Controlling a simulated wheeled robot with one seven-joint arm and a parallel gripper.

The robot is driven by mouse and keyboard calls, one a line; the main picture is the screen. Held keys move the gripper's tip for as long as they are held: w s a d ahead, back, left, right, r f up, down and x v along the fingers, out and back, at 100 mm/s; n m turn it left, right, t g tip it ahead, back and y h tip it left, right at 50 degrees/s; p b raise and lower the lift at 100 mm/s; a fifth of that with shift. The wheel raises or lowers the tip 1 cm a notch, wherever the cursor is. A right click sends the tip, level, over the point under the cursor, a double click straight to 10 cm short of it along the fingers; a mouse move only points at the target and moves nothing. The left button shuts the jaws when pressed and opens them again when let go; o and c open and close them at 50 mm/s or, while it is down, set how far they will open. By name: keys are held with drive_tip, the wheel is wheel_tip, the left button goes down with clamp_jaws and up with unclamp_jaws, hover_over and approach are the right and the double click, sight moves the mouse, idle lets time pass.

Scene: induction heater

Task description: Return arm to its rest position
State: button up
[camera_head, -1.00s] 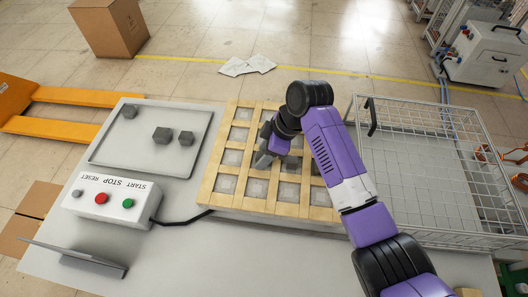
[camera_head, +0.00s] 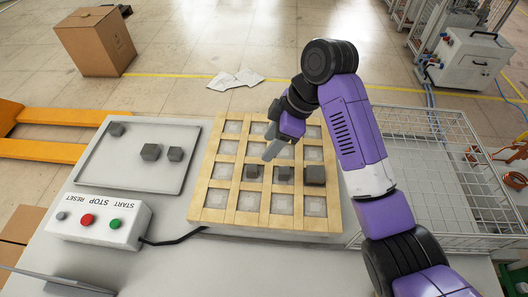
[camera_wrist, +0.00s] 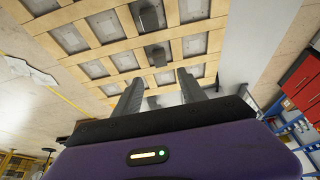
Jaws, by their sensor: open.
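My purple arm reaches over the table from the lower right in the head view. My gripper (camera_head: 272,152) hangs above the wooden grid (camera_head: 212,195), tilted, with nothing held. In the wrist view its two fingers (camera_wrist: 160,88) stand apart with an empty gap. Three dark grey pieces sit in one row of the grid: a left one (camera_head: 251,172), a middle one (camera_head: 283,174) and a larger-looking right one (camera_head: 314,176). Dark pieces on the grid also show ahead of the fingers in the wrist view (camera_wrist: 148,16).
A grey tray (camera_head: 108,175) with three dark blocks lies to the left. A control box (camera_head: 100,218) with START, STOP and RESET buttons stands in front of it. A wire basket (camera_head: 425,180) stands right of the grid, beside my arm. A cardboard box (camera_head: 95,42) is on the floor.

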drive_tip(key=shift+d+r, duration=0.15)
drive_tip(key=shift+r, duration=0.25)
drive_tip(key=w+a+r+m+t+y, duration=0.3)
drive_tip(key=w+r+m+t, duration=0.2)
drive_tip(key=w+m+t, duration=0.3)
drive_tip(key=s+d+f+m+t+h, duration=0.2)
drive_tip(key=s+d+m+t, duration=0.3)
drive_tip(key=s+d, duration=0.3)
drive_tip(key=s+d+f+m+t+h, duration=0.35)
drive_tip(key=s+d, duration=0.35)
drive_tip(key=s, duration=0.3)
drive_tip(key=s+d+g+h, duration=0.1)
drive_tip(key=s+d, duration=0.3)
drive_tip(key=s, duration=1.1)
drive_tip(key=s+d+m+g+h, duration=0.1)
drive_tip(key=s+d, duration=0.3)
drive_tip(key=s, duration=1.1)
drive_tip(key=shift+d+f, duration=0.2)
drive_tip(key=shift+f, duration=0.25)
